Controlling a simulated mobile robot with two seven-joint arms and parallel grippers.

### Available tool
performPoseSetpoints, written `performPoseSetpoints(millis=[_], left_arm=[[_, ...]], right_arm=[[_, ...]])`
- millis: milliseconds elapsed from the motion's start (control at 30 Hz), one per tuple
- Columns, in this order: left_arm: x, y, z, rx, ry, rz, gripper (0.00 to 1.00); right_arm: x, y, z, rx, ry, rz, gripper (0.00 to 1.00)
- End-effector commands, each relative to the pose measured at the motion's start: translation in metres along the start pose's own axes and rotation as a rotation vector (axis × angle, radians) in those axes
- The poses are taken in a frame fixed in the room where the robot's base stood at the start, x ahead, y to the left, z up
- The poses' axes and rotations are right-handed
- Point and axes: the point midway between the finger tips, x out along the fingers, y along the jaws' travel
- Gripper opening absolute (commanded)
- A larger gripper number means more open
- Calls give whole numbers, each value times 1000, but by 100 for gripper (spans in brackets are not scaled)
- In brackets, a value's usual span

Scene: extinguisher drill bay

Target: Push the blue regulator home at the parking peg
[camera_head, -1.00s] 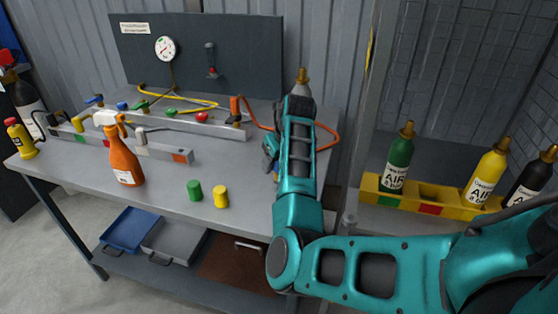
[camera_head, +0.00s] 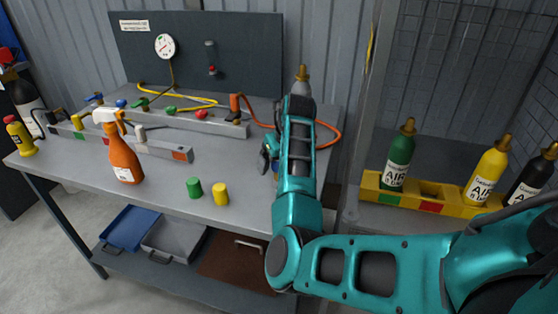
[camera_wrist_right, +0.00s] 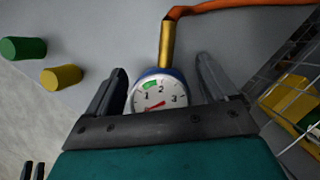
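The blue regulator (camera_wrist_right: 151,72) shows in the right wrist view as a round white gauge (camera_wrist_right: 158,97) in a blue rim, with a brass stem (camera_wrist_right: 167,44) running up to an orange hose (camera_wrist_right: 225,7). My right gripper (camera_wrist_right: 160,75) has its fingers on either side of it, with visible gaps. In the head view my right gripper (camera_head: 266,160) is over the bench's right end, and my arm hides most of the regulator. I cannot make out the parking peg. Two dark prongs at the right wrist view's lower left may be my left gripper (camera_wrist_right: 32,171).
On the bench (camera_head: 165,195) stand an orange spray bottle (camera_head: 124,160), a green cap (camera_head: 194,187) and a yellow cap (camera_head: 220,194). A manifold (camera_head: 170,122) with hoses lies behind. A yellow rack (camera_head: 370,186) with cylinders stands to the right.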

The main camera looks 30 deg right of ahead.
Motion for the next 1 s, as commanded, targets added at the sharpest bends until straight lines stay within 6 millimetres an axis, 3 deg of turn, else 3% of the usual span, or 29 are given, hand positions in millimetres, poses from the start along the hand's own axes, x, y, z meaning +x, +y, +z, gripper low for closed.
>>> performPoseSetpoints(millis=[367, 467, 800, 1000], left_arm=[[0, 0, 0, 0, 0, 0, 43], [-1, 0, -2, 0, 0, 0, 43], [-3, 0, -5, 0, 1, 0, 43], [-3, 0, -6, 0, 2, 0, 43]], right_arm=[[-6, 0, -1, 0, 1, 0, 90], [-20, 0, 0, 2, -1, -1, 90], [-94, 0, 1, 1, -3, 0, 90], [-121, 0, 0, 0, 0, 0, 90]])
